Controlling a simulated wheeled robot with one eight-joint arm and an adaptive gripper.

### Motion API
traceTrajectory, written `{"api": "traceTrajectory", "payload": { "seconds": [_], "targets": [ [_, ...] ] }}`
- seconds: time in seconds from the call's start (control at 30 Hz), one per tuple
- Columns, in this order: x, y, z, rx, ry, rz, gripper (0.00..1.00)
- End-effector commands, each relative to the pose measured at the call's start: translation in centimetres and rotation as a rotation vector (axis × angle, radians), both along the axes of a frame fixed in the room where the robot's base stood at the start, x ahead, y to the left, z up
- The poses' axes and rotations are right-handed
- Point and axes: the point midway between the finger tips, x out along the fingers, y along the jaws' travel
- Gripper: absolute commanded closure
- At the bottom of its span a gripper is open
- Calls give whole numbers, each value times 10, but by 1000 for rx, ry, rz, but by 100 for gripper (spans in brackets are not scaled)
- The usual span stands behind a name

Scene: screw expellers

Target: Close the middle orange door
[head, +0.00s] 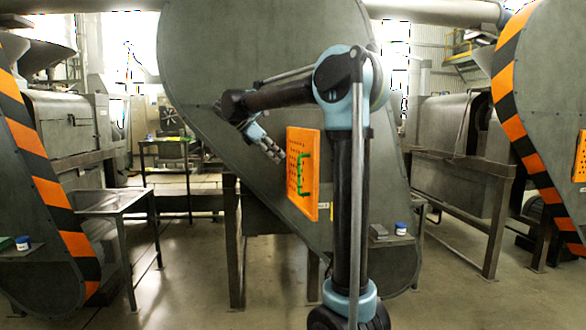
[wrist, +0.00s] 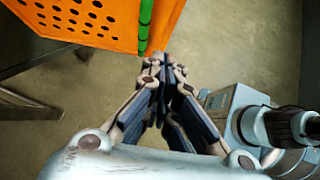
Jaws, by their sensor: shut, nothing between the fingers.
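The middle orange door (head: 308,195) is a perforated panel with a green handle (head: 301,174). It stands out at an angle from the large grey housing (head: 235,60), so it looks open. My gripper (head: 281,157) is just left of the door in the head view, near its upper left edge. In the wrist view the door (wrist: 70,22) fills the upper left, with the green handle (wrist: 145,22) along its right side. My gripper (wrist: 166,62) has its fingers together and empty just below the handle's lower end. Whether they touch the door I cannot tell.
Another orange panel (head: 580,158) shows at the right edge on a striped housing. A metal table (head: 112,202) stands at left. A small blue-and-white jar (head: 400,229) is right of my arm. The floor in front is mostly clear.

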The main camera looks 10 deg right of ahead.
Motion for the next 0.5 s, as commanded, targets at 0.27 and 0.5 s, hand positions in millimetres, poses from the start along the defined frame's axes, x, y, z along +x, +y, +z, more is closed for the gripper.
{"api": "traceTrajectory", "payload": {
  "seconds": [0.27, 0.5],
  "targets": [
    [4, -28, -29, 1, -2, -2, 100],
    [10, -58, -59, 1, -1, -3, 100]
  ]
}}
